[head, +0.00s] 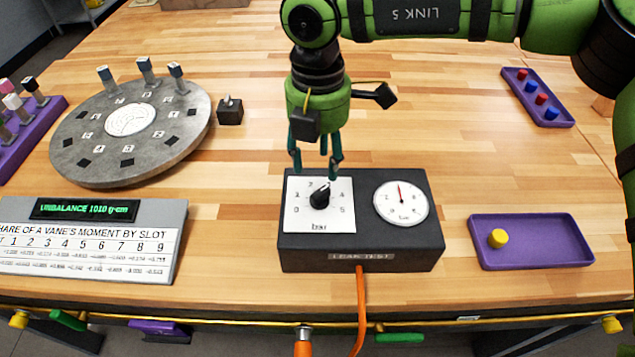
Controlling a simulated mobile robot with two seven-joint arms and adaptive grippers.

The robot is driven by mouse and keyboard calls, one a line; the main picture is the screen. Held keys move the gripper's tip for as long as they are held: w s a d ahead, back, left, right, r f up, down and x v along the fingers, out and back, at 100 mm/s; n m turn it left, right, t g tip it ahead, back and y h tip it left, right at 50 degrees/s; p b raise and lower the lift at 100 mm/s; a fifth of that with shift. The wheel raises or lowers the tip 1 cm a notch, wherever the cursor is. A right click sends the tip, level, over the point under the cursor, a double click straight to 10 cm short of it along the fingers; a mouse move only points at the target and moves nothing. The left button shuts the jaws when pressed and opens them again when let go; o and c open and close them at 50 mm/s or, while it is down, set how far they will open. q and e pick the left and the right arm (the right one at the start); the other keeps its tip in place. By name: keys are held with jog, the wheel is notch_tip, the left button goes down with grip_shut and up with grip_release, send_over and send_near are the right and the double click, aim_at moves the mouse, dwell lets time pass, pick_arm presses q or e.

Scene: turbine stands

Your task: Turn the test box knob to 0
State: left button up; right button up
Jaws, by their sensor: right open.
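The test box (361,238) is a dark box labelled LEAK TEST near the front middle of the table. Its black knob (320,195) sits on a white dial plate (335,223) marked 0 to 5. The knob's pointer end leans up and slightly right, between the 2 and the 4; the 3 is not clearly visible. A round gauge (401,202) beside the plate has its red needle near upright. My right gripper (316,168) is open and empty, pointing down just above and behind the knob, apparently not touching it. My left gripper is not in view.
A grey numbered disc (93,165) with several upright vanes stands at left, beside a small black block (230,110). An unbalance display panel (163,232) lies front left. An orange cable (361,310) leaves the box's front.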

aim_at(318, 190)
jog(key=shift+s+f, duration=0.2)
jog(key=shift+s, duration=0.15)
jog(key=shift+s+f+p, duration=0.1)
jog(key=shift+f+p, duration=0.15)
jog(key=shift+p, duration=0.15)
jog(key=f+p, duration=0.2)
jog(key=f, duration=0.3)
jog(key=shift+w, duration=0.2)
jog(key=shift+f, duration=0.6)
jog(key=shift+c, duration=0.4)
grip_shut()
